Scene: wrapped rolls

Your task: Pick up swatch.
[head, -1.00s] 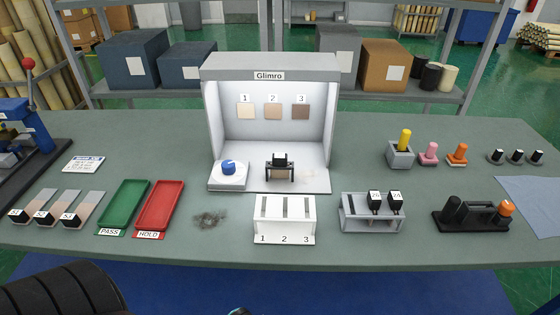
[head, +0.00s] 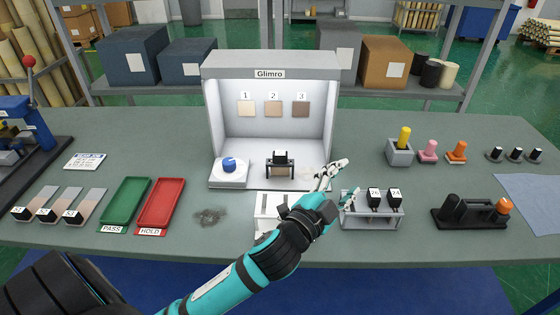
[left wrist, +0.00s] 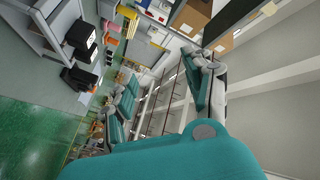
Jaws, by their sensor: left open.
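Three flat swatches with black labelled ends, the left (head: 38,201), middle (head: 62,203) and right (head: 88,205), lie at the table's left in the head view. A grey holder (head: 372,223) on the right bears two black-topped pieces, one labelled 25 (head: 375,199) and one labelled 24 (head: 394,200). They also show at the upper left of the left wrist view (left wrist: 82,36). My left gripper (head: 338,181) is open and empty, above the holder's left end; its spread fingers show in the left wrist view (left wrist: 165,95). My right gripper is out of view.
My left arm hides most of the white numbered rack (head: 267,205). A light booth (head: 270,68) with a black stand (head: 280,162) is behind. Green (head: 125,203) and red (head: 161,203) trays lie left. A black holder (head: 470,216) stands right.

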